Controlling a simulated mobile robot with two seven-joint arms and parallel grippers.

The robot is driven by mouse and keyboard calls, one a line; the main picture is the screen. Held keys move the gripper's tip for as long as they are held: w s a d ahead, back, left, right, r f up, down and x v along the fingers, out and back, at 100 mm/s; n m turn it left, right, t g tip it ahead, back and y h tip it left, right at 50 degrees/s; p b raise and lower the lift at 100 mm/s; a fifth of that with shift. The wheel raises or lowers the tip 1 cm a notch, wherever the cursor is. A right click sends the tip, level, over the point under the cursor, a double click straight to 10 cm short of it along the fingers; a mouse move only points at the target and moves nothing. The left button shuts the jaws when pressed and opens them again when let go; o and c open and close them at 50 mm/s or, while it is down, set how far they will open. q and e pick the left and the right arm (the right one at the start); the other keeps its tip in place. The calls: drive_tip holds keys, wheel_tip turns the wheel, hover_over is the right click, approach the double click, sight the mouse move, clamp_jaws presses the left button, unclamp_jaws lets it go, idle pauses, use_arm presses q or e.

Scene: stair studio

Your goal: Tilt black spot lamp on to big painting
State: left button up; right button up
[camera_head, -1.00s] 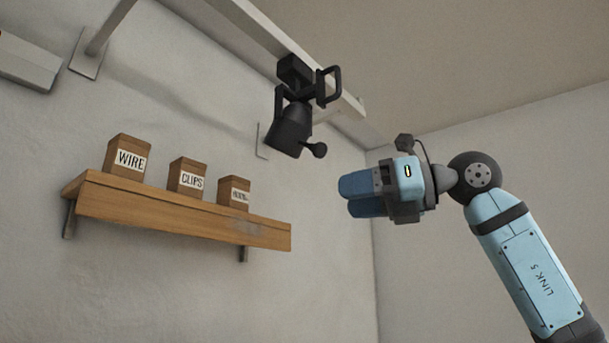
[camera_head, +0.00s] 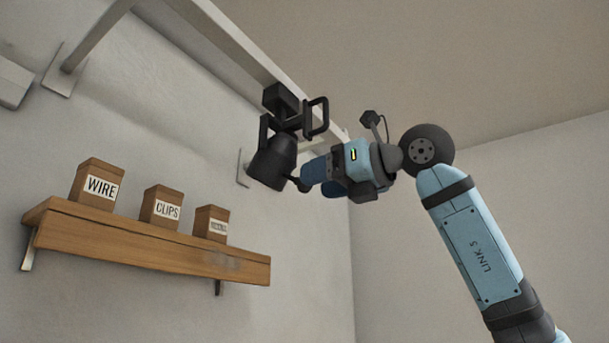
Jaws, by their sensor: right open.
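The black spot lamp (camera_head: 272,160) hangs from the white rail near the top middle, its head pointing down. It has a loop-shaped handle (camera_head: 318,117) on its right side and a small knob (camera_head: 301,184) low on the right of the head. My right gripper (camera_head: 318,179) is open, with its blue fingers pointing left at the knob. The fingertips are beside the knob; I cannot tell whether they touch it or are around it. The big painting is not in view. My left gripper is not in view.
The white rail (camera_head: 225,38) runs along the upper wall above the lamp. A wooden shelf (camera_head: 150,247) on the left wall holds boxes labelled WIRE (camera_head: 98,184) and CLIPS (camera_head: 161,207), plus a third box (camera_head: 211,225). The space below the lamp is clear.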

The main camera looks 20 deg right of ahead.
sight(305, 191)
drive_tip(key=shift+p+x, duration=0.3)
drive_tip(key=shift+x, duration=0.95)
drive_tip(key=shift+w+a, duration=0.35)
drive_tip(key=shift+w, duration=0.1)
